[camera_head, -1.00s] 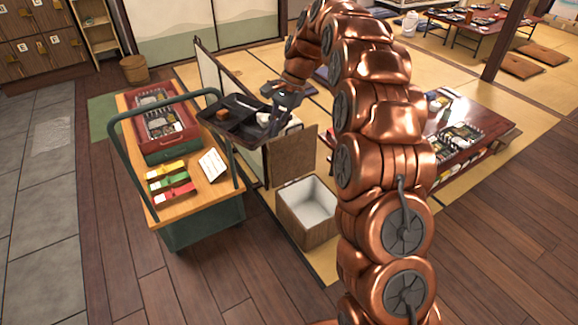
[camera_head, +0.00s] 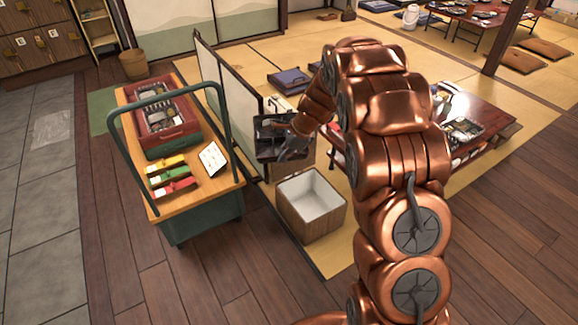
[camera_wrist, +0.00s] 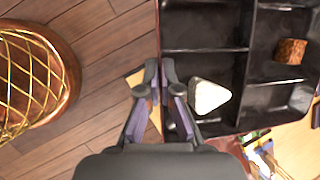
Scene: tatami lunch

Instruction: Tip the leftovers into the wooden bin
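My gripper (camera_head: 287,150) is shut on the edge wall of a black compartment tray (camera_head: 266,152). In the wrist view the two purple-grey fingers (camera_wrist: 160,78) pinch that wall of the tray (camera_wrist: 205,25). A white triangular rice ball (camera_wrist: 209,97) lies in the compartment beside the fingers. A brown cube (camera_wrist: 290,51) and a small grey piece (camera_wrist: 301,98) lie in the far compartments. The wooden bin (camera_head: 307,232) is an open box with a white inside. It stands on the floor, nearer the camera than the tray and slightly to its right. It looks empty.
A green trolley (camera_head: 205,213) with a wooden top carries a red crate (camera_head: 172,141), coloured packs and a white card. A low folding screen (camera_head: 235,118) stands between trolley and tray. A low red table (camera_head: 485,108) with trays is on the right. Open floor lies in front.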

